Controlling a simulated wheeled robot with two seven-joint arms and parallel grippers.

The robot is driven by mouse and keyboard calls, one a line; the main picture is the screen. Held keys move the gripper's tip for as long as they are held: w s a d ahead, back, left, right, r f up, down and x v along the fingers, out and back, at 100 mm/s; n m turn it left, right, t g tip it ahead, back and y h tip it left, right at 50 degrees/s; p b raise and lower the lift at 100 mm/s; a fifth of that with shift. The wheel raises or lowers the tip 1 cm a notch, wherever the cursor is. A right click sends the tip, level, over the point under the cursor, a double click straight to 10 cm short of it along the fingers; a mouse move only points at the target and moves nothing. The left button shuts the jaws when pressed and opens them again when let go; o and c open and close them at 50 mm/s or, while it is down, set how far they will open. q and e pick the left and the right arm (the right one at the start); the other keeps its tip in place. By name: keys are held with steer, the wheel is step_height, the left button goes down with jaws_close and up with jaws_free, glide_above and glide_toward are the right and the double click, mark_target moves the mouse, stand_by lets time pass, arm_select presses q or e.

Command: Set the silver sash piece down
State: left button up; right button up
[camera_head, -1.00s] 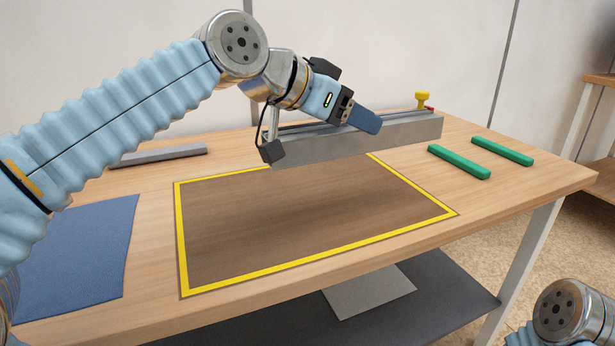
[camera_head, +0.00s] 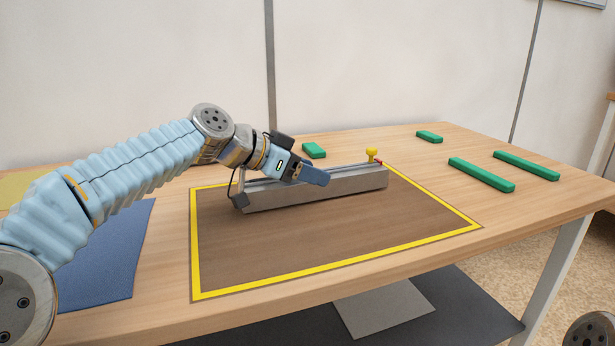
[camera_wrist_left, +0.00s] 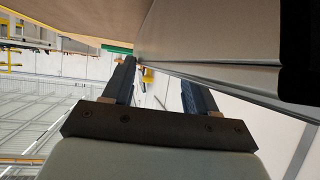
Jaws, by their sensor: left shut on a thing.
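The silver sash piece (camera_head: 340,184) is a long grey bar with a yellow knob (camera_head: 371,154) near its right end. It lies lengthwise, low over the back part of the brown mat with a yellow border (camera_head: 330,269). I cannot tell whether its underside touches the mat. My left gripper (camera_head: 312,176) is shut on the sash piece, with blue fingers across its near top side. In the left wrist view, the sash piece (camera_wrist_left: 222,45) runs past the dark fingers of the gripper (camera_wrist_left: 158,75). My right gripper is out of view.
Several green blocks (camera_head: 481,174) lie on the wooden table (camera_head: 440,263) to the right and behind the mat. A blue mat (camera_head: 115,255) lies at the left, partly under my arm. The front of the bordered mat is clear.

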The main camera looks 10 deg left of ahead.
arm_select(q)
steer(key=shift+f, duration=0.25)
steer(key=o, duration=1.4)
steer(key=v, duration=1.2)
steer(key=shift+s, duration=0.1)
